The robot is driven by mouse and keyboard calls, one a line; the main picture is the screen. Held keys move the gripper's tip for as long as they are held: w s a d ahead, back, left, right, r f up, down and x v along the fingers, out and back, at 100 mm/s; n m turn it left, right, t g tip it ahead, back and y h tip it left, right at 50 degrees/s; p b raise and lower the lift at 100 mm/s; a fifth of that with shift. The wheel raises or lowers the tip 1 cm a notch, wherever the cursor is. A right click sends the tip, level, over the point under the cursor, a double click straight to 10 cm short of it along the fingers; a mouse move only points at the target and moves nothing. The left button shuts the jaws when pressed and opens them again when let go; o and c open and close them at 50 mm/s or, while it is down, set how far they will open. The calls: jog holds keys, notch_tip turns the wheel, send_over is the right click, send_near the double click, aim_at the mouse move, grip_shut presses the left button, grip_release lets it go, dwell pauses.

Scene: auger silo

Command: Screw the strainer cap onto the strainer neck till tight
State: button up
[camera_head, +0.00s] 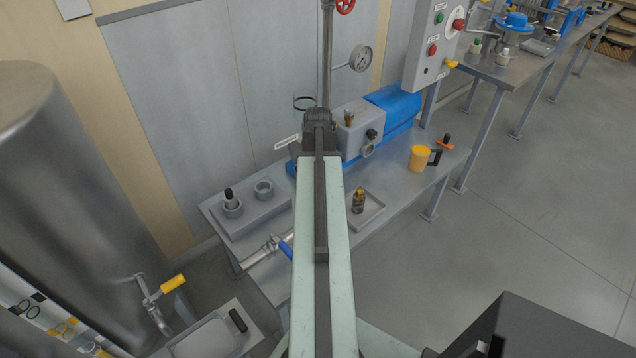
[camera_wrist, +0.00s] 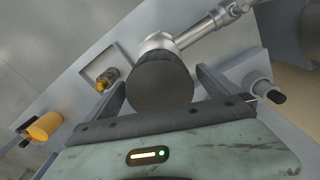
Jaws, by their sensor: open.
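The strainer cap (camera_wrist: 160,85) is a dark round piece seen end-on in the wrist view. It lies in front of the silver strainer body (camera_wrist: 157,42), which hides behind it in part. The neck is hidden, so I cannot tell how far the cap is seated. My gripper (camera_wrist: 161,76) is open, with one finger on each side of the cap. A gap shows at the right finger; contact at the left is unclear. In the head view my arm covers the cap, the neck and the gripper.
A silver pipe (camera_head: 262,252) with a blue handle (camera_head: 286,250) runs left at the bench front. A grey block with sockets (camera_head: 250,212) stands behind it. A shallow tray (camera_head: 375,218) holds a small brass-and-dark item (camera_head: 358,200). A yellow mug (camera_head: 418,158) stands farther right.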

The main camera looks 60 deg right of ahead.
jog(key=shift+r, duration=0.1)
notch_tip(320, 180, up, 8)
jog(key=p, duration=0.8)
jog(key=shift+f, duration=0.2)
jog(key=w+a+n, duration=0.5)
jog(key=w+a, duration=1.3)
jog(key=a, duration=0.2)
jog(key=w+a+n, duration=0.2)
jog(key=w+a, duration=0.1)
jog(key=a, duration=2.6)
jog(key=shift+w+a+n, duration=0.15)
jog(key=shift+a+n, duration=0.25)
